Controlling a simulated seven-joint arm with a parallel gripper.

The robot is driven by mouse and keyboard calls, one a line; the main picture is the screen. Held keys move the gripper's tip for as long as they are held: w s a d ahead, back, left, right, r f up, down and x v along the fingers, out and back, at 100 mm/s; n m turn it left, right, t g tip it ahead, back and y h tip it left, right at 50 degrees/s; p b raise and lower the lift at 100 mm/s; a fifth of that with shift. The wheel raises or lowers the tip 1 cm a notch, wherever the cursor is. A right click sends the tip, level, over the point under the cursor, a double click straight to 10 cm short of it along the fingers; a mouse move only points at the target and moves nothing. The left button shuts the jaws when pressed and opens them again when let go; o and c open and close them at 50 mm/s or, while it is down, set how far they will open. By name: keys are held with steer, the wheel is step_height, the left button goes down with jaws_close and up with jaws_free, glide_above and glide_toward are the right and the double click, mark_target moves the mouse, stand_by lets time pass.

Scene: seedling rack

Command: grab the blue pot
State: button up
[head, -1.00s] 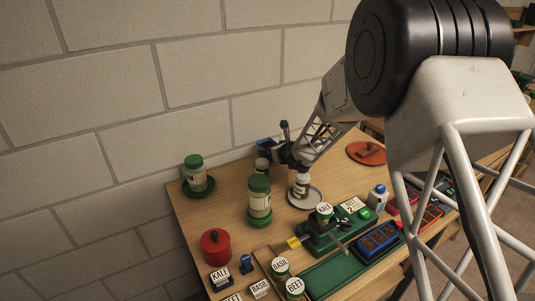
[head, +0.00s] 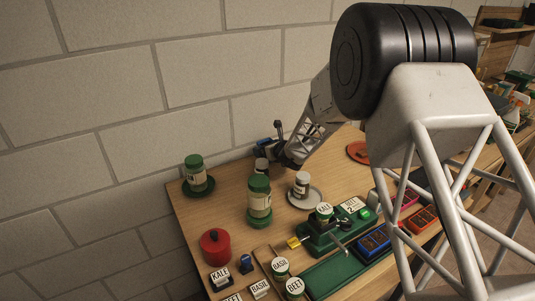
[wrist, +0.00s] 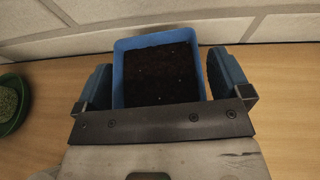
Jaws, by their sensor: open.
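The blue pot (wrist: 118,58) is square and filled with dark soil. In the wrist view it stands on the wooden table near the wall, between the two fingers of my gripper (wrist: 158,85). Most of the pot is hidden there by the gripper and a jar.
Another jar (head: 301,186) sits on a pale saucer in front. The block wall (head: 120,110) is close behind.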

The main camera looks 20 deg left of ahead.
steer(key=c, duration=1.1)
steer(key=shift+r, duration=0.1)
steer(key=shift+r, duration=4.95)
